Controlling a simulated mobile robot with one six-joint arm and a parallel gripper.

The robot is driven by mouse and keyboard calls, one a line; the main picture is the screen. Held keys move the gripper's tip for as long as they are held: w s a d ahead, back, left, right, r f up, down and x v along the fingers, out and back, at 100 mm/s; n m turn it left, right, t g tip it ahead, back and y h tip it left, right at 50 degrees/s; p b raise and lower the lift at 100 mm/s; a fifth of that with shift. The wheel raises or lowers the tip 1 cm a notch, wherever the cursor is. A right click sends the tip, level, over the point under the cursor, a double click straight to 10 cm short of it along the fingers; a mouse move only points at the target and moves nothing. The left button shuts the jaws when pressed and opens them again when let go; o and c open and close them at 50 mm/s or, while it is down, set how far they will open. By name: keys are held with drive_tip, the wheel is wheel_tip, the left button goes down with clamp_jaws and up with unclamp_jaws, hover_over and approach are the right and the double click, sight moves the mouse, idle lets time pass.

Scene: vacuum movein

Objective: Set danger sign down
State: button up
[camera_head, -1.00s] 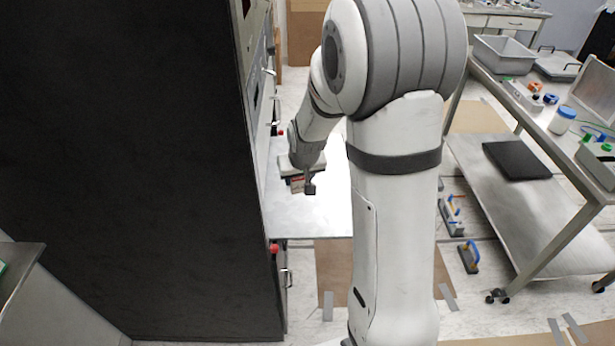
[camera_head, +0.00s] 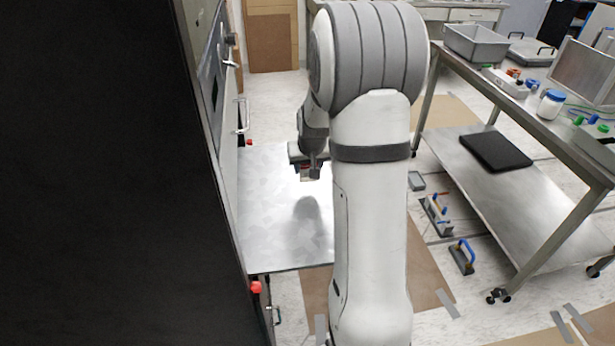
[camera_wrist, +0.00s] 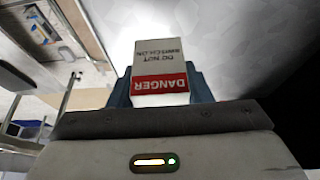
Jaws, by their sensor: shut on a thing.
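The danger sign (camera_wrist: 160,68) is a small white block with a red DANGER band and dark lettering, upside down in the wrist view. My gripper (camera_wrist: 160,92) is shut on it, with a blue-grey finger on each side. In the head view my gripper (camera_head: 311,172) holds it above the shiny metal table (camera_head: 275,225) beside the dark cabinet. A dark shadow or reflection lies on the tabletop below. In the head view the sign is tiny and mostly hidden by my gripper.
The tall dark cabinet (camera_head: 100,180) fills the left, with handles and a red knob (camera_head: 256,287) along its front. A steel cart (camera_head: 500,190) with bins and bottles stands at right. Several blue-handled tools lie on the floor between. The metal tabletop looks clear.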

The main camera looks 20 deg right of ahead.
drive_tip(key=shift+s+f, duration=0.15)
drive_tip(key=shift+f, duration=1.7)
drive_tip(key=shift+f, duration=0.25)
drive_tip(key=o, duration=1)
drive_tip(key=shift+r, duration=0.1)
